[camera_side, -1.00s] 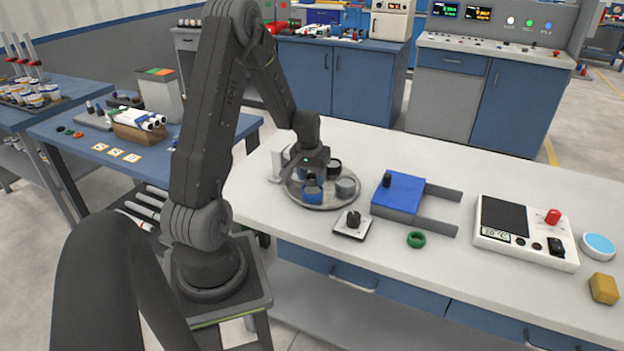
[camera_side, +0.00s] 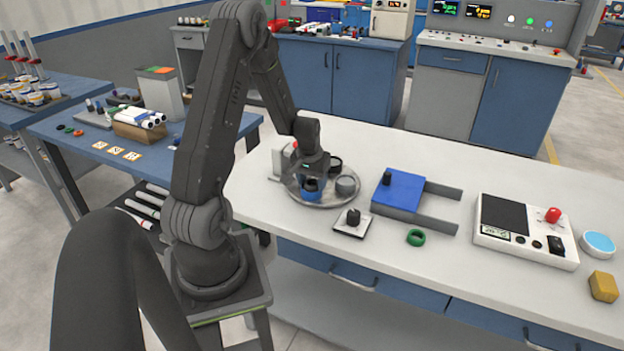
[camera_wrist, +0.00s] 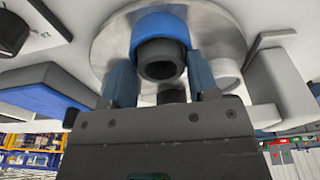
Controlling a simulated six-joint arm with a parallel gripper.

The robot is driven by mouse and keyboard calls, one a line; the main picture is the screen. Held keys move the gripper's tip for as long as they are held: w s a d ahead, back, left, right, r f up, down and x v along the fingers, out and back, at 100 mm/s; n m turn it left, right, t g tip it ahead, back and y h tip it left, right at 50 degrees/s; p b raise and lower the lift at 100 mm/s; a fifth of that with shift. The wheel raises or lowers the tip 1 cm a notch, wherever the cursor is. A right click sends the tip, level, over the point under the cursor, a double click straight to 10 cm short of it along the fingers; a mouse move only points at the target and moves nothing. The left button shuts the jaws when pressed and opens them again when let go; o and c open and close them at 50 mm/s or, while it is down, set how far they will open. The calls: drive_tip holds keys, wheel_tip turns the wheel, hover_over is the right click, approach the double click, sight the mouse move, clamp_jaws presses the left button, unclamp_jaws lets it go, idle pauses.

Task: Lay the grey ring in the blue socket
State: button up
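The dark grey ring (camera_wrist: 161,60) is between the two blue fingers of my gripper (camera_wrist: 161,75), which sit against its sides. In the side view my gripper (camera_side: 312,178) hangs over the round metal tray (camera_side: 325,202). The blue socket (camera_side: 311,194) stands on the tray right under it. In the wrist view the blue socket (camera_wrist: 160,20) shows just behind the ring, and the ring overlaps its edge. Whether the ring is inside the socket or just above it, I cannot tell.
A grey cup (camera_side: 346,187) and a dark cup (camera_side: 335,164) stand close on the same tray. A black knob on a plate (camera_side: 353,222), a blue block (camera_side: 399,191) and a green ring (camera_side: 416,238) lie to the right. A pale block (camera_side: 280,160) stands left.

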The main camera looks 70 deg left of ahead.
drive_tip(key=shift+o, duration=1.4)
wheel_tip(320, 180, up, 13)
drive_tip(key=s+d, duration=0.1)
drive_tip(key=w+d+r+m+t, duration=0.1)
drive_tip(key=w+d+r+m, duration=0.1)
drive_tip(key=d+r, duration=0.45)
drive_tip(key=s+d+r+m+t, duration=0.1)
drive_tip(key=s+d+m, duration=0.1)
drive_tip(key=d, duration=0.6)
drive_tip(key=s+d+r+m+t, duration=0.1)
drive_tip(key=s+d, duration=0.3)
drive_tip(key=d, duration=0.4)
drive_tip(key=s+d+r+m+t+h, duration=0.1)
drive_tip(key=s+d+r+m, duration=0.2)
drive_tip(key=d, duration=0.5)
drive_tip(key=shift+s+r+m, duration=0.25)
drive_tip(key=shift+s+m, duration=0.25)
